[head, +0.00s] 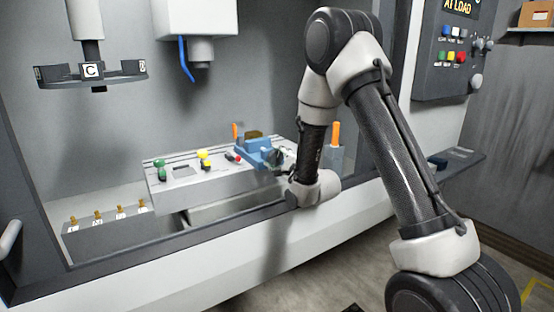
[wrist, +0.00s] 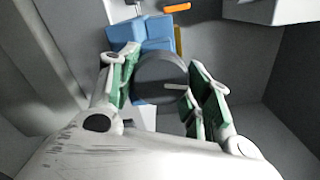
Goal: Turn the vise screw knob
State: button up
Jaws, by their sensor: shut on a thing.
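The blue vise (head: 252,152) sits at the right end of the grey slotted table (head: 185,190), and its blue body (wrist: 128,32) also shows in the wrist view. The vise screw knob (wrist: 158,82) is a dark round disc with a pale mark on its face. My gripper (wrist: 163,88) has its green-padded fingers on both sides of the knob and is shut on it. In the head view my gripper (head: 280,172) is at the front right of the vise, and the knob is hidden behind my arm.
Green and yellow knobs (head: 204,155) and a red-tipped item (head: 233,157) are on the table left of the vise. Orange-handled tools (head: 336,133) stand behind and right. A tool carousel (head: 90,72) and a white spindle housing (head: 198,20) hang above. A control panel (head: 455,50) is at right.

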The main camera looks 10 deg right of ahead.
jog(key=shift+d, duration=0.1)
jog(key=o, duration=1)
jog(key=shift+o, duration=0.2)
jog(key=v, duration=0.7)
jog(key=shift+s, duration=0.2)
jog(key=shift+r, duration=0.1)
